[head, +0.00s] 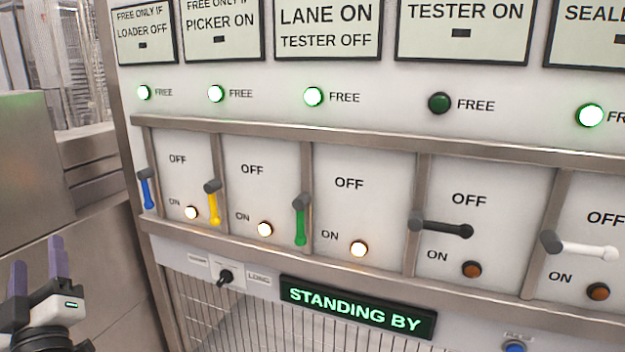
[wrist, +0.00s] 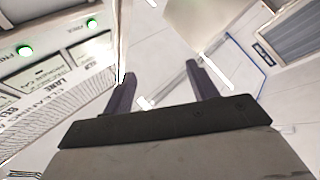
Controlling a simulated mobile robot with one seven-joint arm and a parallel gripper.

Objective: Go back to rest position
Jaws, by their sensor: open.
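My gripper (head: 40,268) is at the lower left of the head view, with its two purple fingers pointing up. It is apart from the panel (head: 380,105) and left of its levers. In the wrist view my gripper (wrist: 158,84) is open, with nothing between its fingers. The blue lever (head: 147,190), yellow lever (head: 214,203) and green lever (head: 301,222) point down, each beside a lit lamp. The black lever (head: 445,229) and white lever (head: 585,248) lie sideways, with unlit amber lamps below them.
Green FREE lamps glow above the levers, except the dark one (head: 439,103) over the black lever. A display (head: 356,307) reads STANDING BY. A small black selector knob (head: 225,277) and a blue button (head: 514,346) sit below. A grey cabinet (head: 35,160) stands at the left.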

